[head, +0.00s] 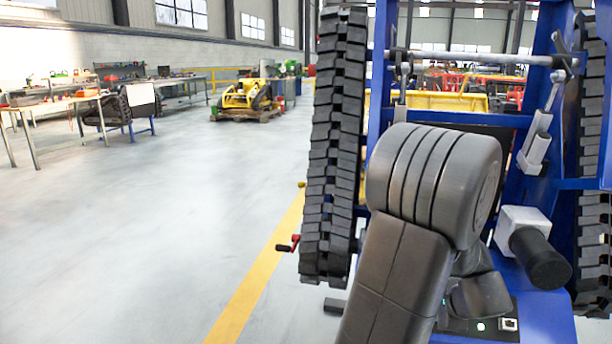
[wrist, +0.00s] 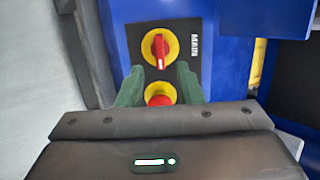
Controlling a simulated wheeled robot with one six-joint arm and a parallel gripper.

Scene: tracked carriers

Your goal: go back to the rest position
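My gripper (wrist: 159,72) shows in the wrist view with its two dark green fingers apart and nothing held between them. It is in front of a dark control panel (wrist: 192,72) on the blue carrier. A red rotary switch (wrist: 158,47) on a yellow disc, beside the word MAIN, shows just beyond the fingertips. A red button (wrist: 160,94) on yellow shows between the fingers, its lower part hidden by my gripper body. I cannot tell whether the fingers touch the panel. In the head view my arm hides the gripper.
The blue carrier frame (head: 378,90) stands close in front, with a black track (head: 335,130) at its left. A small red-handled crank (head: 288,243) sticks out beside that track. Open floor (head: 150,230) lies to the left. Workbenches and a yellow machine (head: 243,95) stand farther back.

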